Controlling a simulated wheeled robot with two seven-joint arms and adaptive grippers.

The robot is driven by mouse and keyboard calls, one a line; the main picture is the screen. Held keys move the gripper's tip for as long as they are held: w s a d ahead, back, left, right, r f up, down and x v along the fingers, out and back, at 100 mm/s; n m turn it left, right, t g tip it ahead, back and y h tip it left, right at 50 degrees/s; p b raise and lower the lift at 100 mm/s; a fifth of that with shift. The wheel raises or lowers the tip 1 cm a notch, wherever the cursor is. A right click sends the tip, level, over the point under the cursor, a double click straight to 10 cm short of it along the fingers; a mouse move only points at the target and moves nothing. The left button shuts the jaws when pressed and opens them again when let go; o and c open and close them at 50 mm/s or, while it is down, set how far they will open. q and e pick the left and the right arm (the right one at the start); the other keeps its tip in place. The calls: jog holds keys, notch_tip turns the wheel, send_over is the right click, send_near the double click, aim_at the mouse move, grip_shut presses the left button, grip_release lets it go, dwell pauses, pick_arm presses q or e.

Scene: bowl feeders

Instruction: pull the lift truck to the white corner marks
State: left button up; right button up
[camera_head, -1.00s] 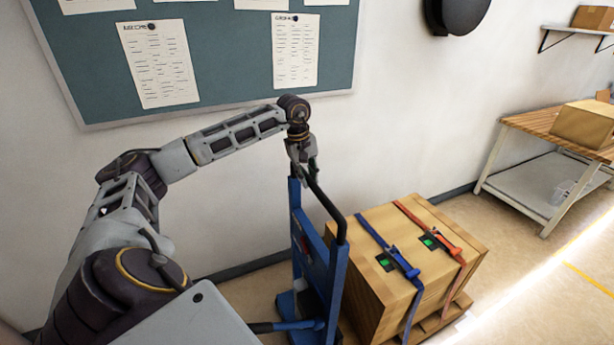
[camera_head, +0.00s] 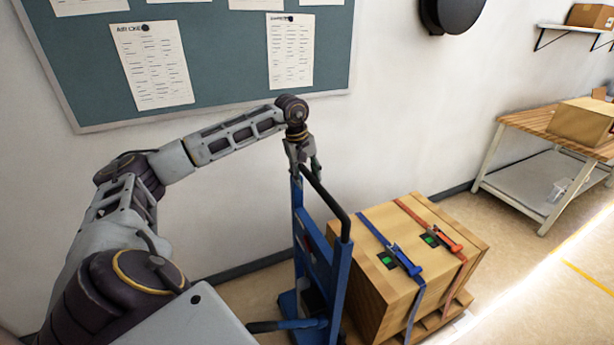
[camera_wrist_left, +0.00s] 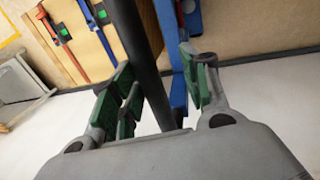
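The lift truck is a blue upright frame (camera_head: 322,270) with a black handle bar (camera_head: 330,205) on top. A wooden box (camera_head: 375,280) with a blue and an orange strap sits against it on the right. My left gripper (camera_head: 304,172) is at the upper end of the handle bar. In the left wrist view, the bar (camera_wrist_left: 146,60) passes between the green-padded fingers (camera_wrist_left: 158,85). It lies close to the left finger, with a gap on the right, so the fingers look open around it. My right gripper is out of view. I cannot clearly make out the white corner marks.
A wall with a green notice board (camera_head: 220,60) stands close behind my left arm. A wooden-topped table (camera_head: 535,125) with a carton (camera_head: 585,122) stands at the right. Bare floor (camera_head: 500,235) lies between the box and the table, with a yellow line (camera_head: 588,277) further right.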

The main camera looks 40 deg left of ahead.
pick_arm(q)
notch_tip(320, 180, up, 12)
jog(key=s, duration=0.2)
jog(key=shift+a+f, duration=0.15)
jog(key=shift+a, duration=0.3)
jog(key=shift+s, duration=0.1)
dwell(0.6)
